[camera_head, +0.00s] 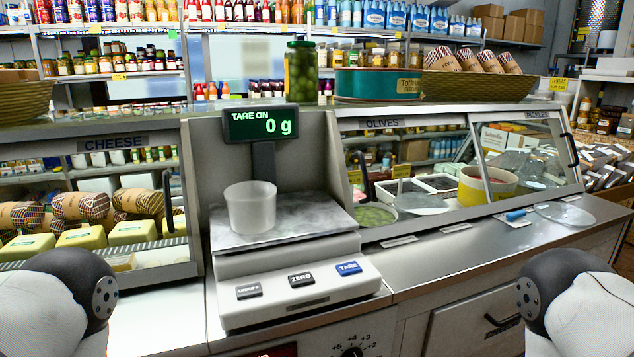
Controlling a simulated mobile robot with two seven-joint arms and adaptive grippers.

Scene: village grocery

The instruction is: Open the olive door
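The olive door (440,147) is a glass front in the display case right of the scale, under a label reading OLIVES (381,123). A dark upright handle (363,178) is at its left edge. It looks shut, though the clear glass makes this hard to tell. Behind it are a tub of green olives (373,217), a round metal lid (420,203) and a yellow tub with red contents (487,187). Only rounded parts of my arms show in the lower corners. Neither gripper is in view, and nothing touches the door.
A scale (290,262) with a clear cup (250,207) stands left of the olive door. The cheese case (187,200) is farther left; the pickle door (545,155) is to the right. A lid (565,213) and blue-handled tool (517,215) lie on the counter (440,262).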

